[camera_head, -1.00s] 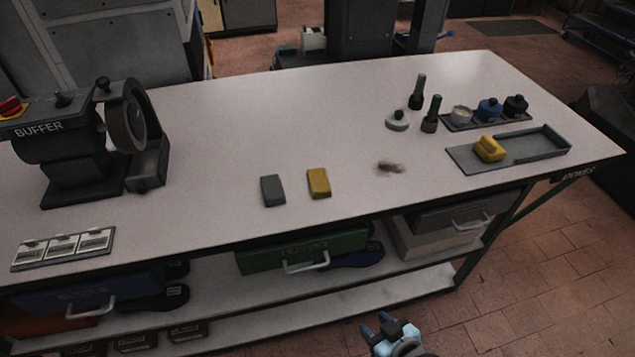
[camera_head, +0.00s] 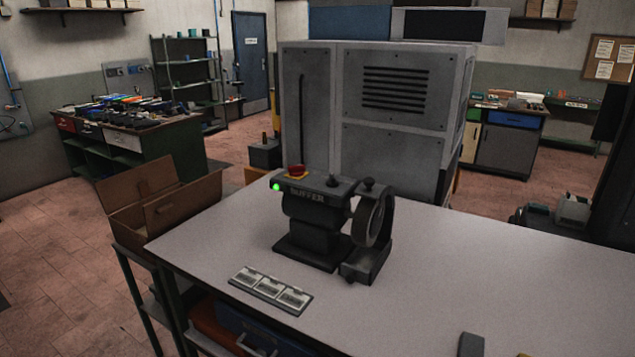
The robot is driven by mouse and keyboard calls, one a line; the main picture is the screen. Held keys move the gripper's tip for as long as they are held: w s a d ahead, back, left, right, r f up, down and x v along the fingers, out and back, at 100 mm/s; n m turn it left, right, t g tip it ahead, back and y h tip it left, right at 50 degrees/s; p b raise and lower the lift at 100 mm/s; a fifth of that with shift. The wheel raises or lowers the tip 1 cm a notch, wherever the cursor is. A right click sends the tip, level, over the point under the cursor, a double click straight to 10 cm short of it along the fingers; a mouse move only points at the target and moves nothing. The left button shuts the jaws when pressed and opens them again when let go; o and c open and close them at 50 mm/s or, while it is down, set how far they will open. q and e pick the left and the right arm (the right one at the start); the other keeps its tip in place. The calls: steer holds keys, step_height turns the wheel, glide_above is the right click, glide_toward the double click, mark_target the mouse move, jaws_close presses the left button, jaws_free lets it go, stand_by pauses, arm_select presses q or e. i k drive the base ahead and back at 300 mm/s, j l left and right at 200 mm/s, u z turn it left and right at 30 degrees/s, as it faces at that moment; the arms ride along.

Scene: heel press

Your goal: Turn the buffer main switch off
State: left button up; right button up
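The buffer (camera_head: 312,218) is a dark bench machine labelled BUFFER, standing near the left end of the light worktop. Its wheel (camera_head: 373,216) is on the right side. On its top left sits a red switch or button (camera_head: 296,170) on a yellow plate. A green lamp (camera_head: 276,187) glows at its left end. Which part is the main switch I cannot tell for certain. Neither of my grippers is in view.
The worktop (camera_head: 480,265) is clear right of the buffer. A panel with three labelled plates (camera_head: 270,288) lies in front of it. A grey block (camera_head: 471,345) is at the bottom edge. A brown open box (camera_head: 165,205) stands at the left. A large grey cabinet (camera_head: 395,120) rises behind.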

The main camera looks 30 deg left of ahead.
mark_target(295, 171)
steer(key=j, duration=0.35)
steer(key=i+j+u, duration=0.15)
steer(key=j, duration=0.2)
steer(key=i+j, duration=0.1)
steer(key=j, duration=0.25)
steer(key=i+j+u, duration=0.1)
steer(key=j, duration=0.25)
